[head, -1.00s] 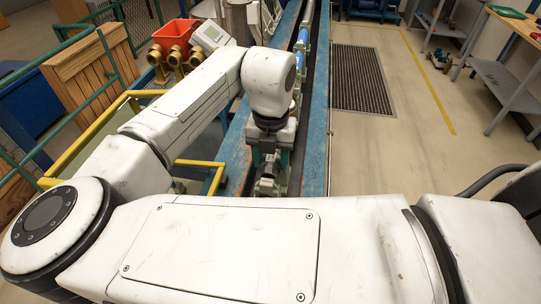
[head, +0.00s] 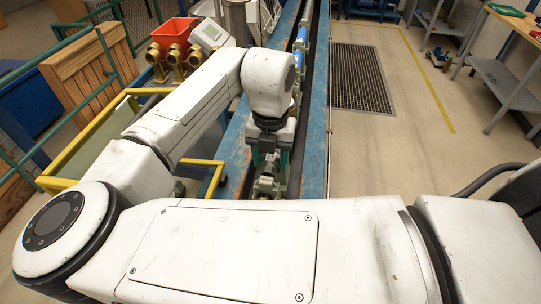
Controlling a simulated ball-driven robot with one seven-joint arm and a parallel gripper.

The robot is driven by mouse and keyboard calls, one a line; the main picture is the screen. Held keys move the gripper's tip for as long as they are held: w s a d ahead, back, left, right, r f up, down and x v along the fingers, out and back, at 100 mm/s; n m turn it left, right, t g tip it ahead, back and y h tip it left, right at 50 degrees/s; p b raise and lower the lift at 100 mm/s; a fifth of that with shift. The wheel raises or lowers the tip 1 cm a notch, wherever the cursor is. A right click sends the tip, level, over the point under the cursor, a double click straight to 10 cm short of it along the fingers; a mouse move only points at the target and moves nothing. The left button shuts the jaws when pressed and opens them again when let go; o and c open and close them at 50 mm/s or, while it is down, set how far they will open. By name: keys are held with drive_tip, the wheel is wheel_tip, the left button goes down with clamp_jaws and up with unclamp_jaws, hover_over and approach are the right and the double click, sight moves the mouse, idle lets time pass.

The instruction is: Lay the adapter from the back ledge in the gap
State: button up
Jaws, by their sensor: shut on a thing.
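My gripper (head: 267,162) points down between the blue rails of the test bench (head: 316,130). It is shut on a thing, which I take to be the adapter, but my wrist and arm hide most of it. Pale green fittings (head: 266,186) of the bench line show close to the fingers. The gap cannot be made out under my arm. Blue pipe pieces (head: 299,45) lie in line farther along the bench.
Left of the bench stand a red bin (head: 174,32), several brass meters (head: 175,62) and a grey device with a screen (head: 209,33). A yellow rail (head: 205,163) runs close to my arm. The floor right of the bench is clear around a dark grate (head: 360,80).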

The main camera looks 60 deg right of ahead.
drive_tip(key=shift+f+b, duration=0.95)
drive_tip(key=shift+f, duration=0.45)
drive_tip(key=shift+f, duration=0.35)
idle(0.6)
drive_tip(key=o, duration=1.4)
drive_tip(key=shift+r+p, duration=3.15)
drive_tip(key=shift+r, duration=1.4)
